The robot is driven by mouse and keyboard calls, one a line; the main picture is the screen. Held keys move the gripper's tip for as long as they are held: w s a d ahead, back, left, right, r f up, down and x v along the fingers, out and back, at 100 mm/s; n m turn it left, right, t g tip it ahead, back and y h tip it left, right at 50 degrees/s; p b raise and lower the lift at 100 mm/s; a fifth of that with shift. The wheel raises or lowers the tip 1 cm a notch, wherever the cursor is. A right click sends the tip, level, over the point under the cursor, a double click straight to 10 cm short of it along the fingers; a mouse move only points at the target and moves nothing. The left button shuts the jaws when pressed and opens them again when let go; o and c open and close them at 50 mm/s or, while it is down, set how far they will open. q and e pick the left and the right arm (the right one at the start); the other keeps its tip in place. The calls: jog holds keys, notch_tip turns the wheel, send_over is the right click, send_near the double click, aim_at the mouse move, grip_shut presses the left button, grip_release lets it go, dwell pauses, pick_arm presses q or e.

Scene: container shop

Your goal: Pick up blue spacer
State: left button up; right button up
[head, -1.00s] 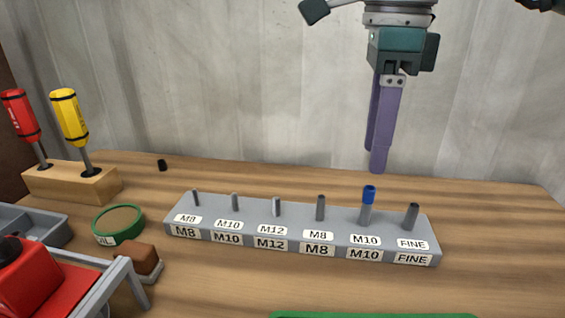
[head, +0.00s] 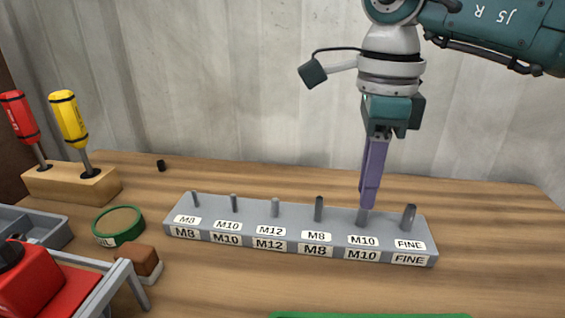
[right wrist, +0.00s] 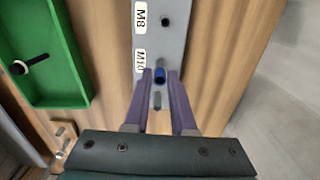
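The blue spacer (right wrist: 160,76) shows in the right wrist view between the tips of my right gripper's two purple fingers. It sits at the M10 place of the grey labelled rack (head: 215,232). In the head view the fingers hide it. My right gripper (head: 367,207) is lowered over that place, fingers pointing down. In the right wrist view my right gripper (right wrist: 160,73) has one finger on each side of the spacer, very near it. I cannot tell whether they touch or grip it. My left gripper is not in view.
Grey pegs stand on the rack on both sides of my fingers; the FINE peg (head: 409,217) is close on the right. A green tray (head: 370,315) edge lies in front. A green round tin (head: 118,226), screwdrivers in a wooden block (head: 72,184) and a red object (head: 28,283) are left.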

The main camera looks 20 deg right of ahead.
grip_shut()
dwell(0.3)
